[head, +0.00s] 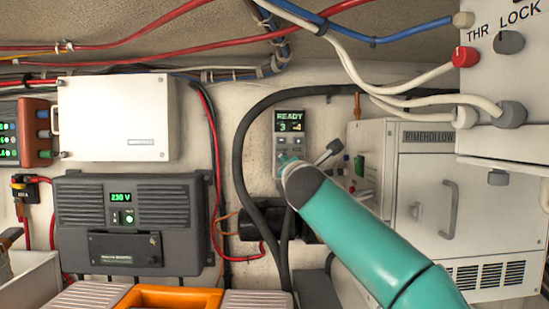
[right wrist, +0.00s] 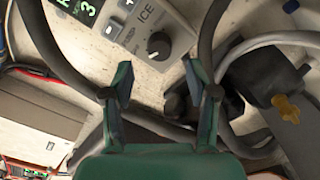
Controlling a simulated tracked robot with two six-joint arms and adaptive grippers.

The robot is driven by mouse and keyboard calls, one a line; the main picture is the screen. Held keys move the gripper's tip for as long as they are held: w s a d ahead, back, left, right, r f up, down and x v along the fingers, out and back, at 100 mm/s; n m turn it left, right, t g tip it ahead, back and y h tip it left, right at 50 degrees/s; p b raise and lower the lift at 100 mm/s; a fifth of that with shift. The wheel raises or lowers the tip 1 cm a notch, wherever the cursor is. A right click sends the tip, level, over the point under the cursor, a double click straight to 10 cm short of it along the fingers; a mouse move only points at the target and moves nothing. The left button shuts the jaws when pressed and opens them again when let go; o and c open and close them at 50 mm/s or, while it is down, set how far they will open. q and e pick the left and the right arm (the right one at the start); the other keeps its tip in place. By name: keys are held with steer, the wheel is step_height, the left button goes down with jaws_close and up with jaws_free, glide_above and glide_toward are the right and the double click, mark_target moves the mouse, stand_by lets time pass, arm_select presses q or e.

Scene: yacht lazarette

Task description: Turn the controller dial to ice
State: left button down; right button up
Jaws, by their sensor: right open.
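The controller (head: 290,125) is a grey panel on the back wall, with a lit green display reading READY and 3. In the right wrist view its dial (right wrist: 159,45) is a dark grey round knob beside the printed word ICE. My left gripper is not in view.
Thick black hoses (head: 240,150) loop around the controller. A white ice machine (head: 430,220) stands right, an inverter (head: 130,222) left. A yellow-handled valve (right wrist: 287,107) sits right in the wrist view.

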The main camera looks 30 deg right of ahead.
steer(key=p+x, duration=0.2)
steer(key=x, duration=0.3)
steer(key=shift+w, duration=0.2)
